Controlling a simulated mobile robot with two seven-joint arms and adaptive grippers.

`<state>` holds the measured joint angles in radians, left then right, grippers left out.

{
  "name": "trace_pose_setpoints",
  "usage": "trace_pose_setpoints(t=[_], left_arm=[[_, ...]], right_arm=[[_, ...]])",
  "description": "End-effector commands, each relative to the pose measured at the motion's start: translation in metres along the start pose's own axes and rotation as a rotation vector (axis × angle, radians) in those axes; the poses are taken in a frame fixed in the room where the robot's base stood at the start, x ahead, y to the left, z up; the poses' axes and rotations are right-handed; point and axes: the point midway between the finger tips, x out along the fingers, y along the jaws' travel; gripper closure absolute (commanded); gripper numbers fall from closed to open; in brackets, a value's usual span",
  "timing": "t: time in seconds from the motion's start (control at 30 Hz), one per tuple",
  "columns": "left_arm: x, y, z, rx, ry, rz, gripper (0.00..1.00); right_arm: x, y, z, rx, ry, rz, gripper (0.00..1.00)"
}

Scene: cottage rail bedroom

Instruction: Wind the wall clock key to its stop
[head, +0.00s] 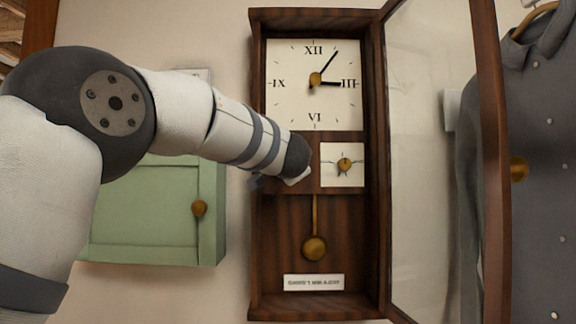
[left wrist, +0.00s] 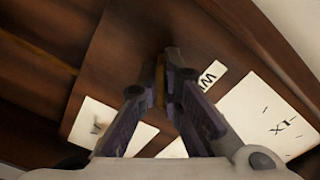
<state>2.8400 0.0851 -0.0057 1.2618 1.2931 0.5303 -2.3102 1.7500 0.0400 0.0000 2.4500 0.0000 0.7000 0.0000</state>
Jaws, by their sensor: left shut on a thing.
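The wall clock (head: 258,250) hangs upright in a dark wooden case. Its main dial (head: 295,60) and a small square dial (head: 353,178) with a brass centre show clearly. My left gripper (head: 275,181) is at the left side of the case, left of the small dial. In the left wrist view its fingers (left wrist: 167,75) are shut on a thin brass piece, the key (left wrist: 160,86), against the wood. A white label with partly readable lettering (left wrist: 212,75) sits beside the fingertips. In the head view the key is hidden behind my gripper. My right gripper is not in view.
The clock's glass door (head: 495,180) stands open to the right, with a brass knob (head: 518,168). A brass pendulum (head: 314,248) hangs below the dials. A green cabinet (head: 150,225) is on the left. A grey garment (head: 535,130) hangs at the far right.

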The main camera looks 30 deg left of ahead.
Motion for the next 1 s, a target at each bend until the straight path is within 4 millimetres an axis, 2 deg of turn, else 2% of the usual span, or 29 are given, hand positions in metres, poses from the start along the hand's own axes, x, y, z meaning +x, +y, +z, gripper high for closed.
trace_pose_setpoints(t=[0.3,0.5,1.0], left_arm=[[0.0009,0.002,0.0019,0.266,-0.004,0.003,1.0],[0.0008,0.0013,0.0019,0.384,-0.004,0.002,1.0],[0.0003,0.0001,0.0006,0.499,-0.001,0.001,1.0]], right_arm=[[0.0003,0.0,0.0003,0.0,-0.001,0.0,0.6],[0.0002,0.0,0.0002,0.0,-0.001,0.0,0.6],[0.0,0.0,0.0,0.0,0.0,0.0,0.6]])
